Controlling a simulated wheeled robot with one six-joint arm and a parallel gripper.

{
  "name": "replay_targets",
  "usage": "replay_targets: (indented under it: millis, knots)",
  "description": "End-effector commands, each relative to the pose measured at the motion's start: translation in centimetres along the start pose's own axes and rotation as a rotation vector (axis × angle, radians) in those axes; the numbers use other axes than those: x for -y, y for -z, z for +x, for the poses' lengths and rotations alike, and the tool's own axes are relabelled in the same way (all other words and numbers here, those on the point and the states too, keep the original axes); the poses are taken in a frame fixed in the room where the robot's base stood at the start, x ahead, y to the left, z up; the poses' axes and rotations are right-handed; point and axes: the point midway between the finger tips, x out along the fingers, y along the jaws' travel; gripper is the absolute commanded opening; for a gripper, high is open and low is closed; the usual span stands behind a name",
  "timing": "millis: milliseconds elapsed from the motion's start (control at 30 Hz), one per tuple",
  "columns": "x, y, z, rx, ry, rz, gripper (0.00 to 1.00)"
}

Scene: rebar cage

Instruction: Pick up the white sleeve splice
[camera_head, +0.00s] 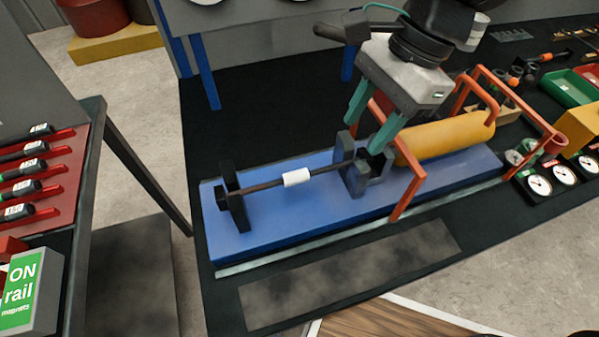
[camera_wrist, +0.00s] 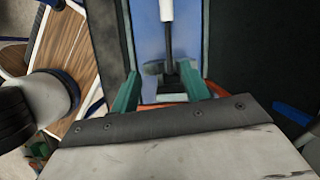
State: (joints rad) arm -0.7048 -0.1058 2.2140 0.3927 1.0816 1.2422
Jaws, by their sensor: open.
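The white sleeve splice (camera_head: 297,177) is a short white cylinder around a dark bar (camera_head: 262,186). The bar lies level between dark uprights on a blue base (camera_head: 290,217). In the wrist view the white sleeve (camera_wrist: 167,10) shows at the top edge, partly cut off, with the dark bar below it. My gripper (camera_head: 366,128) has green fingers spread apart and empty. It is above and to the right of the sleeve, over the right-hand upright.
An orange frame (camera_head: 408,190) and a yellow cylinder (camera_head: 447,138) stand right of the sleeve, close to my gripper. Dial gauges (camera_head: 563,175) and a green bin (camera_head: 568,88) are farther right. A red rack of tools (camera_head: 62,190) is at left. Space above the sleeve looks clear.

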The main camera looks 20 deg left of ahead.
Motion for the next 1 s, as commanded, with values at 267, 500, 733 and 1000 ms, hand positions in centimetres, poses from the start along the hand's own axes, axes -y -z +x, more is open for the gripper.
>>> replay_targets:
  millis: [267, 500, 733, 1000]
  knots:
    - [3.1, -5.1, 4.3, 0.052, -0.062, 0.158, 0.46]
    - [3.0, -5.5, 7.0, 0.054, -0.064, 0.167, 0.46]
    - [2.8, -5.7, 10.3, 0.053, -0.065, 0.167, 0.46]
    - [2.7, -5.8, 11.9, 0.053, -0.060, 0.166, 0.46]
